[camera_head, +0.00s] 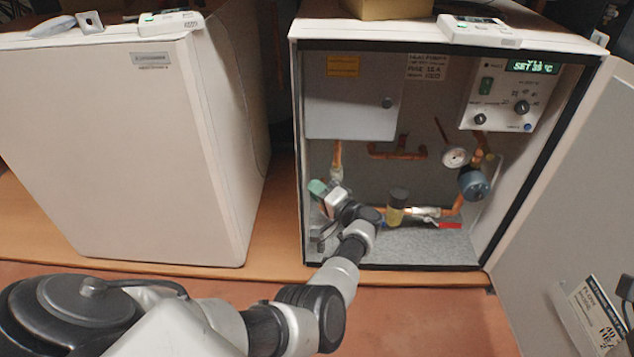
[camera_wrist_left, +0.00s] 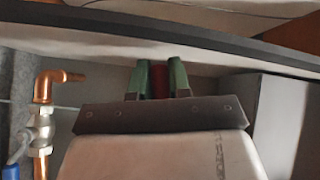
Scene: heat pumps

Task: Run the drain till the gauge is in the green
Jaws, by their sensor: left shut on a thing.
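The pressure gauge (camera_head: 455,157), a small white round dial, sits in the right half of the open heat pump cabinet. Its needle and any green zone are too small to read. My left gripper (camera_head: 317,188) reaches into the left side of the cabinet, beside the copper pipe. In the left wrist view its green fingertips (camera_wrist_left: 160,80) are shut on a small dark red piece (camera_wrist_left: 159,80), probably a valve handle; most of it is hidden. Whether this is the drain, or whether water runs, I cannot tell. My right gripper is not in view.
A red-handled valve (camera_head: 449,225) lies low on the copper pipework. A blue-lever valve (camera_wrist_left: 40,128) stands left in the left wrist view. A control panel (camera_head: 505,95) is at upper right. The cabinet door (camera_head: 575,190) hangs open at right; a closed unit (camera_head: 130,150) stands left.

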